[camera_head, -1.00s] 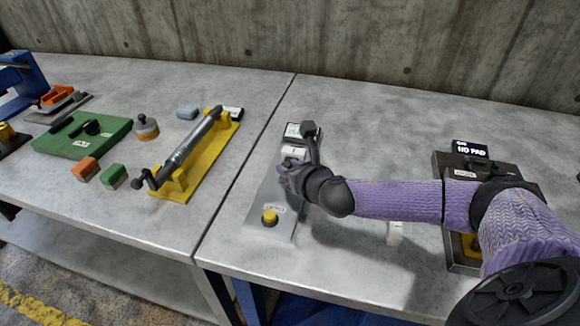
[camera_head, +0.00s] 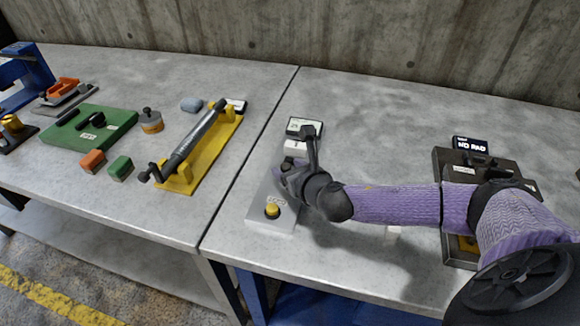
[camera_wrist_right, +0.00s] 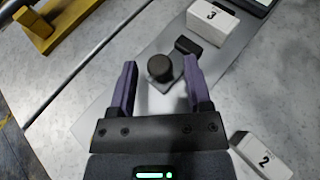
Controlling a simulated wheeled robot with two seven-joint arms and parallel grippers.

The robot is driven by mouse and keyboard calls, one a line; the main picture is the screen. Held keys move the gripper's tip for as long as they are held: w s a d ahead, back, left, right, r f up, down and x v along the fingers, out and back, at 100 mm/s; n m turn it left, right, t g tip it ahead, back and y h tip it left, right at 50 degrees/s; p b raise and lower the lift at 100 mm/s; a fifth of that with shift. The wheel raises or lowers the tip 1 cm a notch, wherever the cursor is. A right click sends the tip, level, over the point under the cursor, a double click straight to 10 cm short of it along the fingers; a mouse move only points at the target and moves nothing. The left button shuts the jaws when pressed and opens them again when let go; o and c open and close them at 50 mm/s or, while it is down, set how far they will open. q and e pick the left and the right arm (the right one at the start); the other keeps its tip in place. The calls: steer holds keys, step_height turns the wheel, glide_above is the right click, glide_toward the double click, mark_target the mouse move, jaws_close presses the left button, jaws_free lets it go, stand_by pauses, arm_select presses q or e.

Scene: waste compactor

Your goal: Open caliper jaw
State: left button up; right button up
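The caliper fixture is a grey plate (camera_head: 262,222) with a yellow button (camera_head: 272,210) at its near end. It lies on the right table. In the right wrist view, a round black knob (camera_wrist_right: 160,68) stands on a pale grey sliding piece (camera_wrist_right: 168,100) over the plate (camera_wrist_right: 110,88). My right gripper (camera_head: 284,178) points down over the plate. In the wrist view its purple fingers (camera_wrist_right: 160,65) are open, one on each side of the knob, with gaps showing. I cannot tell their height against the knob. The jaw's gap is not clear. My left gripper is not in view.
A display (camera_head: 304,127) and white block "3" (camera_wrist_right: 212,22) are at the plate's far end. White block "2" (camera_wrist_right: 262,155) lies beside the plate. A dark tray (camera_head: 448,160) is to the right. A yellow stand with a grey cylinder (camera_head: 196,138) is to the left.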

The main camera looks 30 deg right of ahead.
steer(key=shift+s+r, duration=0.1)
steer(key=shift+s, duration=0.15)
steer(key=p+v, duration=0.3)
steer(key=v, duration=0.6)
steer(key=shift+s, duration=0.2)
